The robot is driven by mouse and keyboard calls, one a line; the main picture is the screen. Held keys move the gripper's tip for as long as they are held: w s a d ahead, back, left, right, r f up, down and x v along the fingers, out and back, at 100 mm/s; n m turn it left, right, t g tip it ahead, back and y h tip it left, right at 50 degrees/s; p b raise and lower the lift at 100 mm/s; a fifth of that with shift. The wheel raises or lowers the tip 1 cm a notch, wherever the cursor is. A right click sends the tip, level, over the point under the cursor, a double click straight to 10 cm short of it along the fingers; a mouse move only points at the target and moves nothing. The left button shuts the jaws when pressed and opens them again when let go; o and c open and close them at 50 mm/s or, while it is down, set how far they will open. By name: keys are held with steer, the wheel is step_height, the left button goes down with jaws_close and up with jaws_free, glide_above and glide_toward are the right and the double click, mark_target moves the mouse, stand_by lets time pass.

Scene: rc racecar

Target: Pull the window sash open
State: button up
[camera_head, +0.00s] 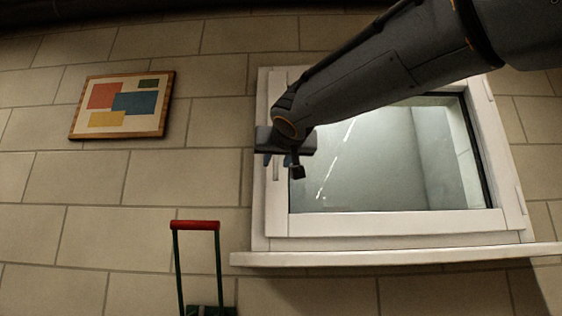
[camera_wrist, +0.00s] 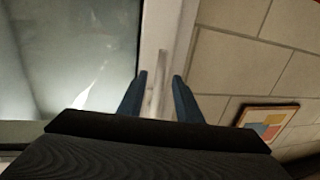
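The white window sash (camera_head: 390,222) sits in its frame and looks closed, with a grey glass pane (camera_head: 370,165). A slim, pale upright handle (camera_head: 276,172) is on its left stile, partly hidden by my gripper. My gripper (camera_head: 277,161) is in front of that stile at the handle. In the wrist view, the two blue fingers of my gripper (camera_wrist: 161,76) are apart. The handle (camera_wrist: 157,85) shows as a pale bar between them, with visible gaps on both sides. I cannot tell how deep the handle lies between the fingers.
A white sill (camera_head: 400,255) juts out below the window. A framed picture (camera_head: 122,104) hangs on the block wall to the left. A green trolley-like frame with a red grip (camera_head: 196,225) stands below, left of the window. My arm covers the window's upper part.

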mark_target(276, 163)
steer(key=shift+w+a, duration=0.15)
steer(key=shift+w, duration=0.4)
steer(key=shift+w+a, duration=0.15)
steer(key=shift+w, duration=0.35)
steer(key=shift+w+p, duration=0.35)
steer(key=shift+w, duration=0.1)
jaws_close()
